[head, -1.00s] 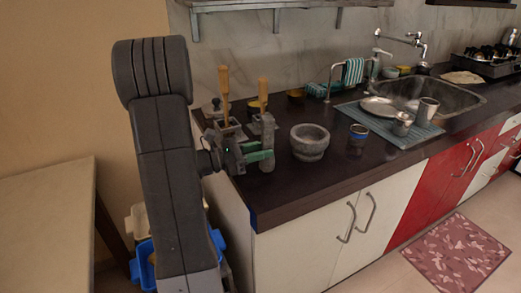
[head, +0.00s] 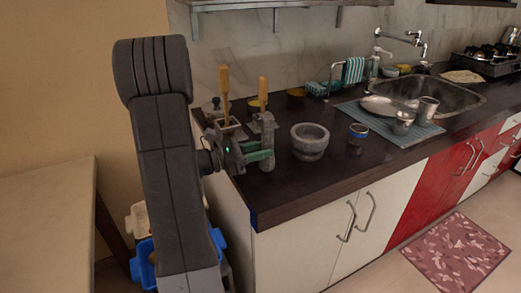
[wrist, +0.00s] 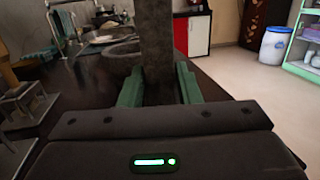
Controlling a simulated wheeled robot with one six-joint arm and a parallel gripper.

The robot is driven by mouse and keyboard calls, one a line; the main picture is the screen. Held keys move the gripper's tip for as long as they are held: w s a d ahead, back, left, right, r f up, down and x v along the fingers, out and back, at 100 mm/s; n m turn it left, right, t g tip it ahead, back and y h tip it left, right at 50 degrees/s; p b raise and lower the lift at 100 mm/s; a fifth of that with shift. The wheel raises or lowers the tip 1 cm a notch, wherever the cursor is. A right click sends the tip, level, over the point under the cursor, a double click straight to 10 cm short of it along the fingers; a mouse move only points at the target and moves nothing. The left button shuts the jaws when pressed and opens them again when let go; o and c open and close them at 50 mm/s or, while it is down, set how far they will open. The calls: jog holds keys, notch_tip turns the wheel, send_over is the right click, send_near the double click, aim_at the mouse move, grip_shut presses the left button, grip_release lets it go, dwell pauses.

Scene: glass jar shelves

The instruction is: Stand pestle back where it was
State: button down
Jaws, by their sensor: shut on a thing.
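My gripper (head: 257,158) is over the left end of the dark counter, its green fingers shut on the pestle. The pestle (wrist: 156,50) is a dark grey stone column, upright between the fingers in the wrist view. In the head view it shows as a grey upright piece (head: 267,130) behind and above the fingers, with its lower end just below them. I cannot tell whether that end touches the counter. The grey stone mortar (head: 310,141) stands on the counter, right of my gripper and apart from it.
Wooden-handled tools (head: 225,85) stand behind and beside my gripper. A blue-banded cup (head: 358,133) is right of the mortar. Beyond are a blue drying mat (head: 418,136) with metal dishes and the sink (head: 455,100). The counter's front edge (head: 310,203) is near; bare counter lies before the mortar.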

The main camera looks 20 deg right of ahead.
jog(key=shift+f+b, duration=0.35)
jog(key=shift+f, duration=0.2)
dwell(0.4)
jog(key=c, duration=1)
grip_release()
jog(key=shift+o, duration=0.2)
jog(key=shift+a, duration=0.1)
jog(key=shift+w+a+f, duration=0.1)
jog(key=shift+w+a, duration=0.1)
jog(key=shift+a, duration=1.1)
jog(key=shift+w+a+f, duration=0.15)
jog(key=shift+a, duration=1.1)
jog(key=shift+w+a+f, duration=0.1)
jog(key=shift+w+a, duration=0.1)
jog(key=shift+a, duration=1.1)
jog(key=shift+a, duration=0.1)
jog(key=w+a+f, duration=0.1)
jog(key=a, duration=1.2)
jog(key=shift+w+a+p, duration=0.25)
jog(key=shift+w+p, duration=0.05)
jog(key=shift+w, duration=0.1)
jog(key=shift+f, duration=0.1)
